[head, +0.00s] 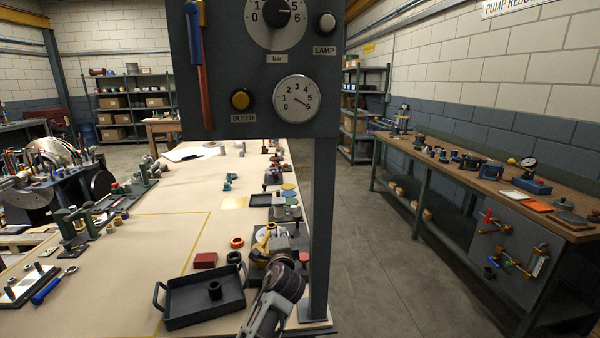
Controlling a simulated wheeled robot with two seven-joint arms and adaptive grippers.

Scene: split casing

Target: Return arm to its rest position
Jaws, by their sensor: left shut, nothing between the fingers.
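My left gripper (262,314) shows at the bottom centre, in front of the bench's near right corner. It is shut and empty. Its silver finger links point down toward the picture's lower edge, and its tips are hard to make out. The gripper lies just right of a dark tray (203,301) and appears apart from it. A yellow and grey assembly (265,245) stands behind it, partly covered by the dark wrist. The rest of the left arm is mostly hidden. My right gripper is not in view.
A grey panel (220,85) with a gauge (298,99) rises on a post (321,230) just right of the gripper. The pale bench (165,240) holds a red block (205,260) and several fixtures. Its middle is mostly clear. A wooden-topped bench (465,172) stands across the aisle.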

